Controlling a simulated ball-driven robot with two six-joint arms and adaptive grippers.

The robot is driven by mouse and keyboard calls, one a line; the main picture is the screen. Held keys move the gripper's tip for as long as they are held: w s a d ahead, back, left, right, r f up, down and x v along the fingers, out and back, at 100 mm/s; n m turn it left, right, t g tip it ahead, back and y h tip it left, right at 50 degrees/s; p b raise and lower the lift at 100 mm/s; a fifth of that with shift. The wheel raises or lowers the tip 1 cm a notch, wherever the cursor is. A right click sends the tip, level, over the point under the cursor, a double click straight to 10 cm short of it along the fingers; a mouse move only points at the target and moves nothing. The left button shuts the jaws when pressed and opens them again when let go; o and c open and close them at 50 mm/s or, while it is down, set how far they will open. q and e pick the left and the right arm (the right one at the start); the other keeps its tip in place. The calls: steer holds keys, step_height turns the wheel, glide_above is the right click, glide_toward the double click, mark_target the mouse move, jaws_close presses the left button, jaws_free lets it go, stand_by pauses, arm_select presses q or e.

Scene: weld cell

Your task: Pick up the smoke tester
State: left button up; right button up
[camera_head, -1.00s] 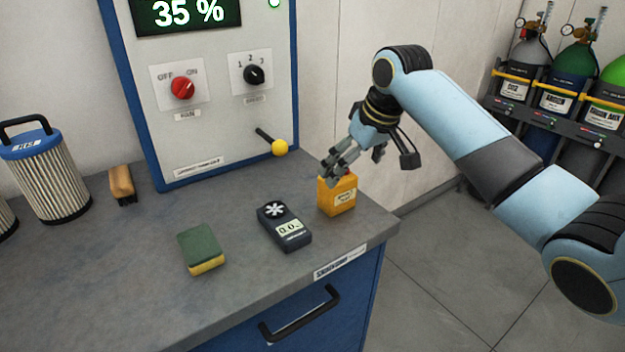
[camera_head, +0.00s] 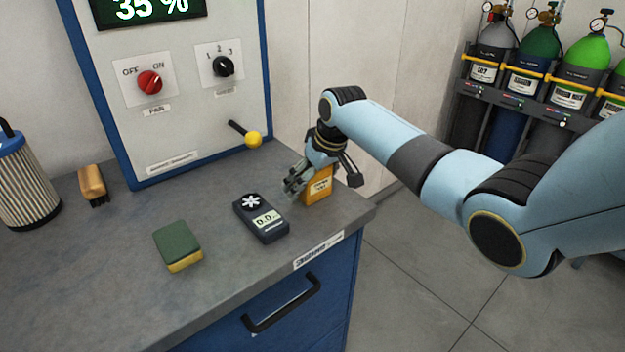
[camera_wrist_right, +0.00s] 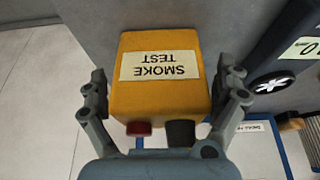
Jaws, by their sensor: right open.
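The smoke tester is an orange-yellow box (camera_head: 318,187) with a white label, standing upright near the right end of the grey bench top. In the right wrist view the smoke tester (camera_wrist_right: 165,88) shows its "SMOKE TEST" label, a red knob and a dark knob. My right gripper (camera_head: 306,182) is down at the smoke tester and partly covers it. In the right wrist view my right gripper (camera_wrist_right: 166,92) is open, with one finger on each side of the box. Small gaps seem to show beside it. My left gripper is not in view.
A green and yellow sponge (camera_head: 177,245), a brush (camera_head: 92,184) and a filter cartridge (camera_head: 25,180) are further left. A control panel (camera_head: 180,110) stands behind. The bench edge is close on the right.

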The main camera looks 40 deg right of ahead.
steer(key=c, duration=1.5)
steer(key=shift+r, duration=0.1)
steer(key=shift+c, duration=0.7)
